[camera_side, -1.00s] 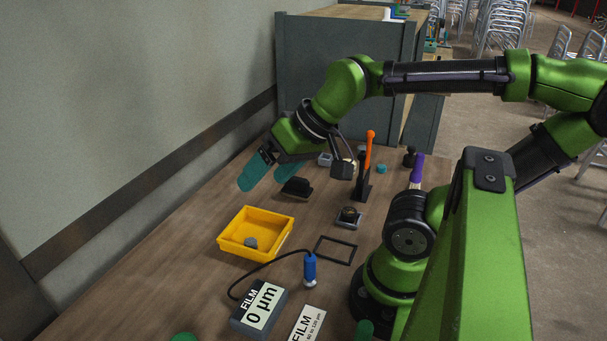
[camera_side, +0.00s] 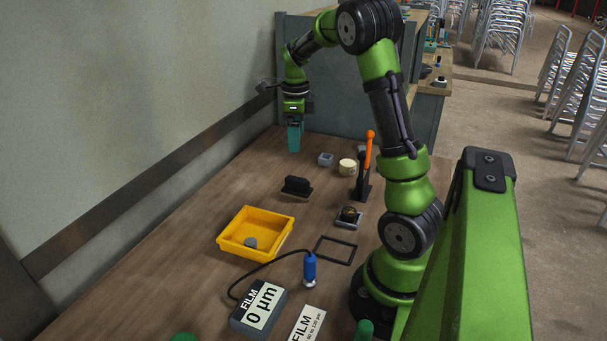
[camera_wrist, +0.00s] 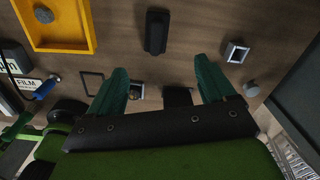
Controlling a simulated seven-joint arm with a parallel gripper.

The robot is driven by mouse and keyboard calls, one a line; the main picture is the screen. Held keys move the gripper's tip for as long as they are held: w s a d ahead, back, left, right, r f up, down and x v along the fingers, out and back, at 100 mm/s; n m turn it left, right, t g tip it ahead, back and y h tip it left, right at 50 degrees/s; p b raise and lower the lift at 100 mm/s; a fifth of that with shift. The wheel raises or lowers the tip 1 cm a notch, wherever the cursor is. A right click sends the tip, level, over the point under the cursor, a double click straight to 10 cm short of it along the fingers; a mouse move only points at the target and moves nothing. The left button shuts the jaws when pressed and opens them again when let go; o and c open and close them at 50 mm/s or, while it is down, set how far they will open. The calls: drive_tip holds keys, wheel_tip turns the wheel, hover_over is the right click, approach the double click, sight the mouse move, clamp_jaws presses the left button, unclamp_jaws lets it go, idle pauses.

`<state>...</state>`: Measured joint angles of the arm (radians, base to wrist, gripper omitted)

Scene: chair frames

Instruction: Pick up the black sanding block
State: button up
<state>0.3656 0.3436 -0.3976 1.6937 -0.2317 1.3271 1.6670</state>
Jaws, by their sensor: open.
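The black sanding block (camera_side: 297,187) lies on the wooden table behind the yellow tray in the side view. In the wrist view the block (camera_wrist: 157,32) lies at the top middle, beyond the fingertips and between their lines. My gripper (camera_side: 294,147) points down above the table's far part, farther back than the block and apart from it. In the wrist view my gripper (camera_wrist: 162,68) shows two teal fingers spread wide, with nothing between them. The block's underside is hidden.
The yellow tray (camera_side: 223,243) holds a grey disc. A small grey holder (camera_side: 326,159), a cream cylinder (camera_side: 347,167) and an upright orange-handled tool (camera_side: 369,150) stand to the right of the block. A grey cabinet (camera_side: 335,105) stands behind. Bare table lies left of the block.

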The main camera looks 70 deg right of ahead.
sight(297, 178)
wheel_tip(297, 178, down, 11)
drive_tip(key=m, duration=0.3)
drive_tip(key=shift+r, duration=0.2)
drive_tip(key=shift+s+a+f, duration=0.1)
drive_tip(key=shift+a+f, duration=0.05)
drive_tip(key=shift+f, duration=1.25)
drive_tip(key=shift+s+a+f, duration=0.1)
drive_tip(key=shift+f, duration=1.25)
drive_tip(key=shift+c, duration=0.2)
drive_tip(key=c, duration=1.3)
drive_tip(key=shift+r, duration=0.1)
drive_tip(key=shift+c, duration=0.2)
drive_tip(key=shift+r, duration=0.1)
